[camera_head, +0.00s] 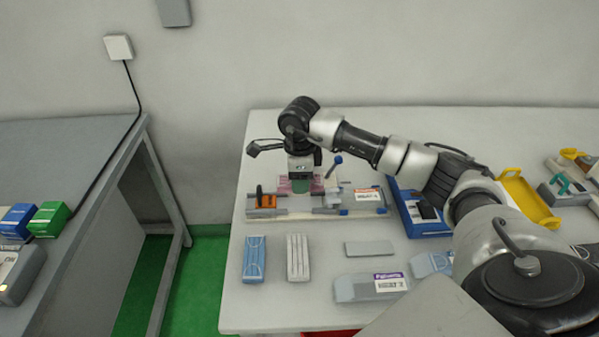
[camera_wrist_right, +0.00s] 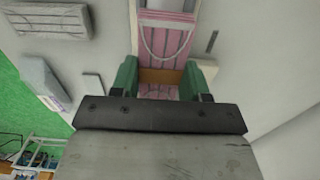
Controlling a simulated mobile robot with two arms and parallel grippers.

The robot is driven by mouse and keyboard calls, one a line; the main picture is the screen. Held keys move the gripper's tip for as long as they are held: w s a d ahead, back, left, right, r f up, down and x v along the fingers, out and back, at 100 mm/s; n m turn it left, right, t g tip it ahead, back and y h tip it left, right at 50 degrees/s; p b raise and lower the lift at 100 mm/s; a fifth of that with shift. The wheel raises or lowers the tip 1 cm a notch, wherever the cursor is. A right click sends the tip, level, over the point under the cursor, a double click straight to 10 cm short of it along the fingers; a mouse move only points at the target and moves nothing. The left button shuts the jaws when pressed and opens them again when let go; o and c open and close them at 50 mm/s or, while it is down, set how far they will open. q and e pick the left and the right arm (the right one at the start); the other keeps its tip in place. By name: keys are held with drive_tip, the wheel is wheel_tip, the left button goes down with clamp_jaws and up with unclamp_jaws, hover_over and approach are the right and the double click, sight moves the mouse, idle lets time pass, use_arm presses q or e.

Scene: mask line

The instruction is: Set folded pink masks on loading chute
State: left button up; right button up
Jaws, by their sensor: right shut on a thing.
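A folded pink mask (camera_wrist_right: 167,45) with a white ear loop lies between the green fingers of my right gripper (camera_wrist_right: 165,85) in the right wrist view. The gripper is shut on it. In the head view my right gripper (camera_head: 301,184) points down over the loading chute (camera_head: 325,195), at the left part of the table. The fingers hide part of the mask and chute, and I cannot tell whether the mask touches the chute. My left gripper is not in view.
A blue mask stack (camera_head: 255,258) and a grey-white stack (camera_head: 298,257) lie in front of the chute. A grey box with a purple label (camera_head: 370,287), a blue tray (camera_head: 424,222) and a yellow tray (camera_head: 527,200) are to the right. The table's left front corner is clear.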

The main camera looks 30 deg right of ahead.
sight(300, 204)
drive_tip(key=shift+f, duration=0.45)
drive_tip(key=shift+f+b, duration=0.4)
wheel_tip(300, 204, down, 3)
drive_tip(key=shift+w+f+b, duration=0.1)
drive_tip(key=shift+b, duration=0.95)
drive_tip(key=shift+d+f+b, duration=0.1)
drive_tip(key=shift+f+b, duration=0.45)
drive_tip(key=shift+f, duration=0.15)
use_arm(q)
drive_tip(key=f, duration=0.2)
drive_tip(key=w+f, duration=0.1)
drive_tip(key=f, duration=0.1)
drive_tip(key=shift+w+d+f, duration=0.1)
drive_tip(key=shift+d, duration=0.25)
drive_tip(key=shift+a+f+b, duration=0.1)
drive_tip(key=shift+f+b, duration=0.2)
use_arm(e)
drive_tip(key=shift+f, duration=0.2)
drive_tip(key=o, duration=1)
